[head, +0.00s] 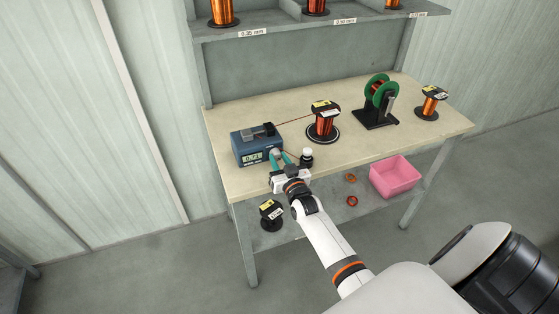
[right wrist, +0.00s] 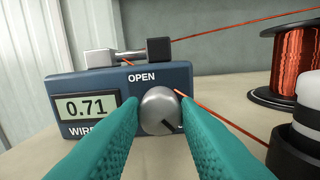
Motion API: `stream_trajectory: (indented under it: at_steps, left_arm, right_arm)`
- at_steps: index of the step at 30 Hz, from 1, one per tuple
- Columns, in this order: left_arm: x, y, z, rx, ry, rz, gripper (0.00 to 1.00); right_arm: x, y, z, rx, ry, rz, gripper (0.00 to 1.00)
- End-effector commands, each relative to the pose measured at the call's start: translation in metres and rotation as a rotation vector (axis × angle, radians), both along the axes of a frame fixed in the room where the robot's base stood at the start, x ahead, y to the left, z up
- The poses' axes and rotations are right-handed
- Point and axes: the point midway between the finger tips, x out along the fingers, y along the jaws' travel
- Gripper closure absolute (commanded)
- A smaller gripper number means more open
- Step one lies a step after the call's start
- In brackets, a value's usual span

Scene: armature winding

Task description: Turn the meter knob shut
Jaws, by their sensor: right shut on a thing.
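The blue wire meter (head: 243,151) stands at the left end of the bench, its display reading 0.71. In the right wrist view the meter (right wrist: 100,87) faces me, with "OPEN" printed above its round grey knob (right wrist: 158,101). The knob's dark pointer line slants to the lower right, away from "OPEN". My right gripper (head: 280,158) is at the meter's front right, its teal fingers (right wrist: 160,118) shut on the knob from both sides. The knob's lower sides are hidden by the fingers. My left gripper is not in view.
A copper wire runs from the meter's top clamp (right wrist: 157,51) towards a copper spool (head: 323,122). A small black-and-white bottle-like object (head: 307,159) stands close right of my gripper. A green reel stand (head: 378,100) is farther right. A pink bin (head: 395,176) sits on the lower shelf.

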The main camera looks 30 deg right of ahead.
Motion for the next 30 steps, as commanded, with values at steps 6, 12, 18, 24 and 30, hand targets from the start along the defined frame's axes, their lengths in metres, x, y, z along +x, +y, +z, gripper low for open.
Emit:
stream_trajectory:
  at_steps: [6,12,18,24,30]
  left_arm:
    - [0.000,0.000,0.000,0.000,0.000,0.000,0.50]
    - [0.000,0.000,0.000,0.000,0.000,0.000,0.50]
    - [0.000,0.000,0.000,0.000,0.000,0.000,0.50]
    - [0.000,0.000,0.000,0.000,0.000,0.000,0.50]
    - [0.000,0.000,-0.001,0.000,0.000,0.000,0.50]
  right_arm:
    - [-0.001,0.000,-0.002,0.012,0.002,0.000,0.94]
    - [-0.001,0.000,-0.002,0.011,0.002,0.000,0.94]
    - [0.000,0.000,-0.001,0.010,0.001,0.000,0.49]
    - [0.000,0.000,-0.001,0.009,-0.001,0.000,0.49]
    - [-0.014,0.004,-0.002,0.009,0.001,0.000,0.49]
